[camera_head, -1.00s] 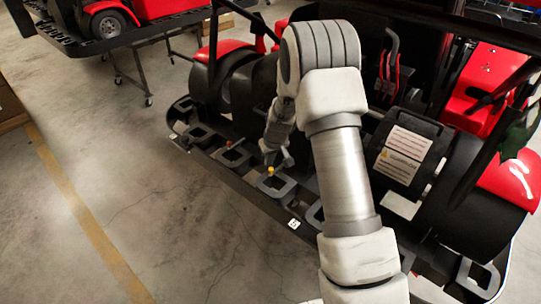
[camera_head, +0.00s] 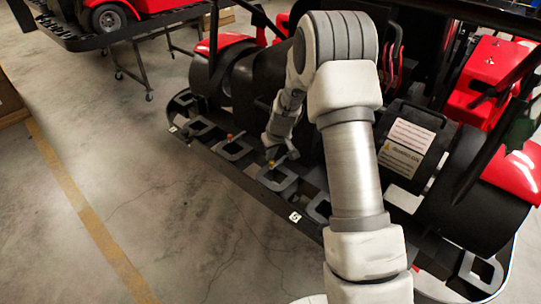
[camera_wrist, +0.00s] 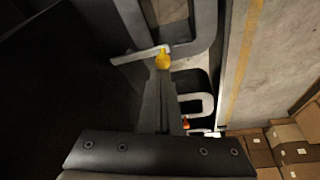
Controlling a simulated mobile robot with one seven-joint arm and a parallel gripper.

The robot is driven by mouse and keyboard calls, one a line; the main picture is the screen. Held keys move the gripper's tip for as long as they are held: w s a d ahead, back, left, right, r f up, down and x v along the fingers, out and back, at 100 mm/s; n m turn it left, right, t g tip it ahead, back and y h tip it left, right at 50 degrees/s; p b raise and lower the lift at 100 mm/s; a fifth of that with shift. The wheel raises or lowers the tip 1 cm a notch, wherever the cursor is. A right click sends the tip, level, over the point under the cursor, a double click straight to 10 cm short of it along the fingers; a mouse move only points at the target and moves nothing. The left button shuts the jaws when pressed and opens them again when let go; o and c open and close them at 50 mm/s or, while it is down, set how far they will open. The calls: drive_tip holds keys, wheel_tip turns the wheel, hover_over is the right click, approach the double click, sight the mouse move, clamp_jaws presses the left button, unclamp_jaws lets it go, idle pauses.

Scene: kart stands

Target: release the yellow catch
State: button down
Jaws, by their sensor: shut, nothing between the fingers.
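The yellow catch (camera_wrist: 162,60) shows as a small yellow knob in the wrist view, right at the tips of my gripper (camera_wrist: 160,72). A light grey bar (camera_wrist: 138,56) lies beside it on the left. In the head view the yellow catch (camera_head: 271,162) is a tiny spot by a grey loop on the kart stand's dark rail. My gripper (camera_head: 271,150) reaches down just above it, shut and empty. Whether the fingertips touch the knob I cannot tell.
The dark rail carries several grey loops (camera_head: 235,150), and an orange-red catch (camera_head: 229,136) sits further left. A red and black kart (camera_head: 255,75) stands behind the rail. Concrete floor (camera_head: 130,170) in front is clear. Cardboard boxes (camera_wrist: 290,140) show in the wrist view.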

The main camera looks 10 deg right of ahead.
sight(275, 167)
drive_tip(key=shift+s+d+n+b, duration=0.1)
drive_tip(key=shift+s+n+b, duration=0.05)
drive_tip(key=shift+n+b, duration=0.4)
drive_tip(key=n+b, duration=0.1)
drive_tip(key=s+d+n+y+b, duration=0.1)
drive_tip(key=b, duration=0.1)
drive_tip(key=shift+f+n, duration=0.15)
drive_tip(key=shift+n, duration=0.2)
drive_tip(key=n, duration=0.2)
drive_tip(key=s+d+n+g+y+b, duration=0.1)
drive_tip(key=n, duration=0.1)
drive_tip(key=shift+d+g, duration=0.1)
drive_tip(key=shift+g, duration=0.2)
drive_tip(key=shift+d+n, duration=0.15)
drive_tip(key=shift+n, duration=0.15)
drive_tip(key=shift+s+d+r+b, duration=0.15)
drive_tip(key=shift+d+r+b, duration=0.05)
drive_tip(key=shift+d+b, duration=0.15)
